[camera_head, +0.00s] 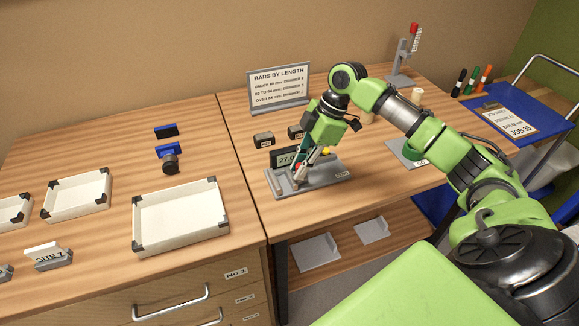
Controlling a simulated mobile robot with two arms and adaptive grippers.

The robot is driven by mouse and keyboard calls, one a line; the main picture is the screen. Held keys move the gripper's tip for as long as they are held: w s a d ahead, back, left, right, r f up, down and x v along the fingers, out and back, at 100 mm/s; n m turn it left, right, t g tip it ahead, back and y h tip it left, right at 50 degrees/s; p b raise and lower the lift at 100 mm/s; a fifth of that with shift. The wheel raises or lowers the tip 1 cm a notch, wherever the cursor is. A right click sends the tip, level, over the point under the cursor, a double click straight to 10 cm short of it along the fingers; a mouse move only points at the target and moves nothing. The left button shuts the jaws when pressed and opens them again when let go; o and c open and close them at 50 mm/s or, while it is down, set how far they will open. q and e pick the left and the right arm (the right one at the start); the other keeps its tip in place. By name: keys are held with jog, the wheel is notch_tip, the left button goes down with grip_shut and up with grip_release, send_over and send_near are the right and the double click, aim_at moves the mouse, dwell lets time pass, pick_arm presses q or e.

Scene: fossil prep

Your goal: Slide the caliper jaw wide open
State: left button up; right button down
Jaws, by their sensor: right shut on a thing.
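The caliper (335,177) is a grey device on a flat base near the front edge of the right-hand table. Its small dark display (285,159) reads about 27.0. My right gripper (303,172) reaches down over it from the right and is shut on the caliper's sliding jaw. The fingers largely hide the jaw, so the exact grip and the jaw gap are unclear. Small red and yellow parts show beside the fingers. My left gripper is not in view.
Two small dark blocks (263,139) and a sign (279,88) stand behind the caliper. A stand with a red-topped tool (402,62) is at the back right. White trays (181,216) lie on the left table. The wood left of the caliper is clear.

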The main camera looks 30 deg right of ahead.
jog(key=d, duration=0.3)
jog(key=s+d, duration=0.1)
jog(key=d, duration=0.1)
jog(key=shift+s+d+p, duration=0.15)
jog(key=shift+d+p, duration=0.15)
jog(key=shift+d, duration=0.1)
jog(key=c, duration=1.9)
grip_release()
jog(key=shift+r, duration=0.25)
jog(key=v, duration=1.1)
jog(key=shift+s+d+r, duration=0.1)
jog(key=shift+d+r, duration=0.1)
jog(key=shift+r, duration=0.05)
